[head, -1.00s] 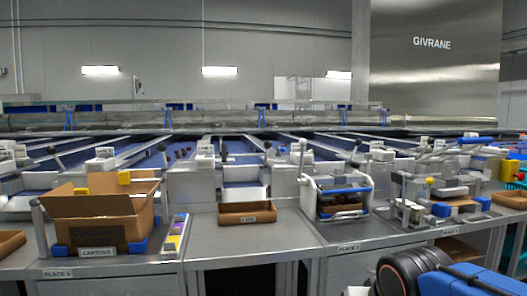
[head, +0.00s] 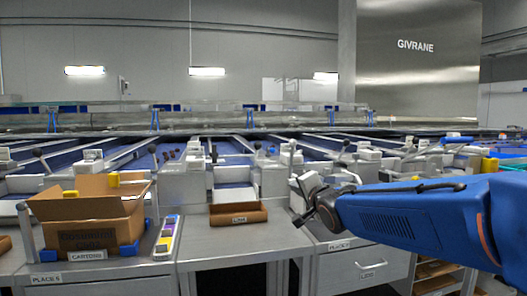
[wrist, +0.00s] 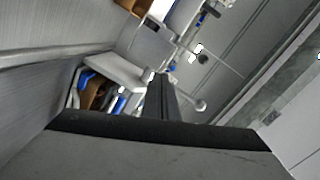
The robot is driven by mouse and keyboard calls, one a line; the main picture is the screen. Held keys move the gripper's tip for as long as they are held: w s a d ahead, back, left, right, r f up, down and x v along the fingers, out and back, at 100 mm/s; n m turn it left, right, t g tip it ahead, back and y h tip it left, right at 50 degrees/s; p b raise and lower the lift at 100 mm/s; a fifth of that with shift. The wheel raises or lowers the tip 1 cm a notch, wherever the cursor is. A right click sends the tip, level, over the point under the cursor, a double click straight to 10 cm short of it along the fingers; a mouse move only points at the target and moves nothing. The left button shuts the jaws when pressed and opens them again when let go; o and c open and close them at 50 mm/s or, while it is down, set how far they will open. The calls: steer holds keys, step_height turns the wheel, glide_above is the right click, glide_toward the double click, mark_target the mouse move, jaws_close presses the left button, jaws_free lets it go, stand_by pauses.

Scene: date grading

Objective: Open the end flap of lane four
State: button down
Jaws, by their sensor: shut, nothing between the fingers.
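Several lanes run away from me behind the counter. Their number signs are too small to read, so I cannot tell which is lane four. A white end flap (head: 234,196) closes the front of the middle lane, above a brown tray (head: 238,213). A black-knobbed lever (head: 257,148) stands by that lane. My gripper (head: 303,203) is in front of the bench section to its right, apart from the middle flap. In the wrist view, my gripper's dark fingers (wrist: 163,97) are together and empty, with a white bench part (wrist: 115,75) beyond them.
A cardboard box (head: 90,222) stands at left beside a strip of coloured blocks (head: 167,237). My arm hides much of the right-hand bench. The counter (head: 215,248) before the middle tray is clear. A drawer (head: 365,272) is below my arm.

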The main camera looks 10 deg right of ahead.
steer(key=w+a+r+m+t+y, duration=0.2)
steer(key=w+a+r+t+y, duration=0.1)
steer(key=w+r, duration=0.4)
glide_toward(260, 146)
steer(key=x, duration=0.6)
steer(key=shift+w+f, duration=0.15)
steer(key=shift+w, duration=0.1)
steer(key=shift+w, duration=0.1)
